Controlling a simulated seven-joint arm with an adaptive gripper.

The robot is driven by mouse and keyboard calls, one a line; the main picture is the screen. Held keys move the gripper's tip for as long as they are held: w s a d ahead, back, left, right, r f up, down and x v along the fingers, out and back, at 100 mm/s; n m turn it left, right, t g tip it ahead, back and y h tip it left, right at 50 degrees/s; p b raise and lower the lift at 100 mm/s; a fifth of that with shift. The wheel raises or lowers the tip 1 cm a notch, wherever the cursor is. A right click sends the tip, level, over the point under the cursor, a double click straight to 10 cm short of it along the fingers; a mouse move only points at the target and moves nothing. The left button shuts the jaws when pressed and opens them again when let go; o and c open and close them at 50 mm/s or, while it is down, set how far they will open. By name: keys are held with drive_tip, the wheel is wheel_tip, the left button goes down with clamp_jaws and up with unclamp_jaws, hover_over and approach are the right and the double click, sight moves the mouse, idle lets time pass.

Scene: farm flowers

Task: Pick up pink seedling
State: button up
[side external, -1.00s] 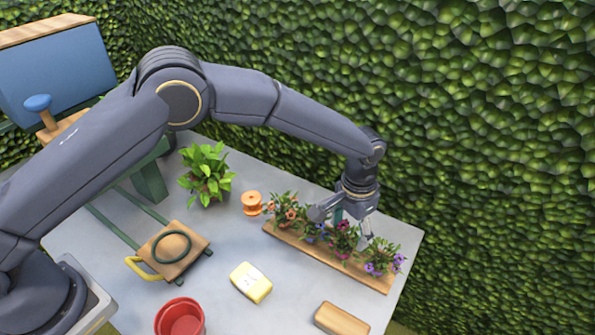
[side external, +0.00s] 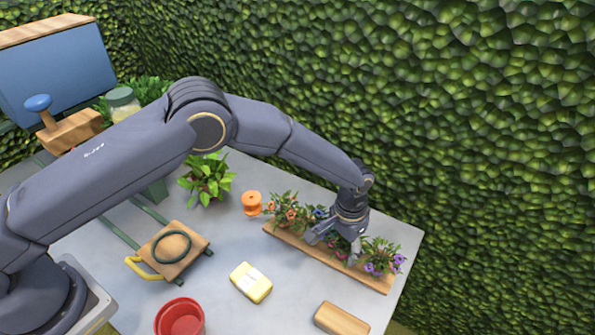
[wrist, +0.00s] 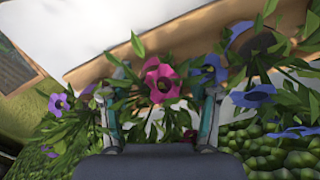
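The pink seedling (wrist: 162,83) shows in the wrist view with a bright pink flower between my two fingers. Its leaves partly cover the finger edges. My gripper (wrist: 160,115) is open, with one finger on each side of the flower. In the side external view my gripper (side external: 335,245) is down at the wooden tray (side external: 375,283) and hides most of the pink seedling. I cannot tell whether the fingers touch its stem.
A purple-flowered seedling (side external: 380,257) is close on the right, with blue (wrist: 250,95) and orange (side external: 289,212) ones on the other side. An orange spool (side external: 251,203), yellow block (side external: 250,283), wooden block (side external: 341,318) and red pot (side external: 180,318) stand around. Open tabletop lies in front of the tray.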

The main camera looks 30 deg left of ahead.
drive_tip(key=c, duration=0.8)
